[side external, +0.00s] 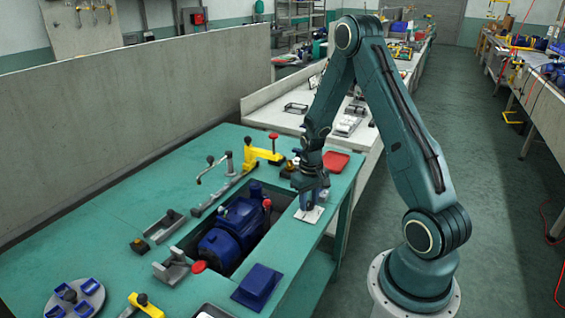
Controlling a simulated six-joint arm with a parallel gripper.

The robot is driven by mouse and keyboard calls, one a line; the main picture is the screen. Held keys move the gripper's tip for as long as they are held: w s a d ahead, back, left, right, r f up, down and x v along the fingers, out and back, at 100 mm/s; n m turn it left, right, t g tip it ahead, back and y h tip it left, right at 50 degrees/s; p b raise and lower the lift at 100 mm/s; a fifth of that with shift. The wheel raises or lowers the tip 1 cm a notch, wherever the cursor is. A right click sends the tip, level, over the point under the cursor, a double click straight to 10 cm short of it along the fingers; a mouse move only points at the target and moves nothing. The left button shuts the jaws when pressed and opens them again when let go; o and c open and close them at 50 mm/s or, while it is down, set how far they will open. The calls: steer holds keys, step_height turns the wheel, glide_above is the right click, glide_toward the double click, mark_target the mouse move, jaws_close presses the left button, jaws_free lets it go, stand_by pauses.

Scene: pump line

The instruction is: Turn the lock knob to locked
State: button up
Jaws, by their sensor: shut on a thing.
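My gripper (310,200) points straight down over a small white plate (314,214) on the teal bench top, near its right edge. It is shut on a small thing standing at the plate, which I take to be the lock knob. The jaws hide most of the knob, so its turn angle and any lock marks cannot be read. The plate's edge shows in front of and beside the fingers.
A blue pump (232,232) sits in a recess left of my gripper. A yellow clamp (262,156) and a red tray (336,161) lie behind it. Grey brackets (164,226) stand at left.

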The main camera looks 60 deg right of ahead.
mark_target(309, 203)
steer(key=n, duration=1.1)
steer(key=shift+n, duration=1.7)
steer(key=o, duration=1)
steer(key=shift+c, duration=0.2)
steer(key=shift+r, duration=0.2)
step_height(309, 203, up, 13)
steer(key=shift+r, duration=0.2)
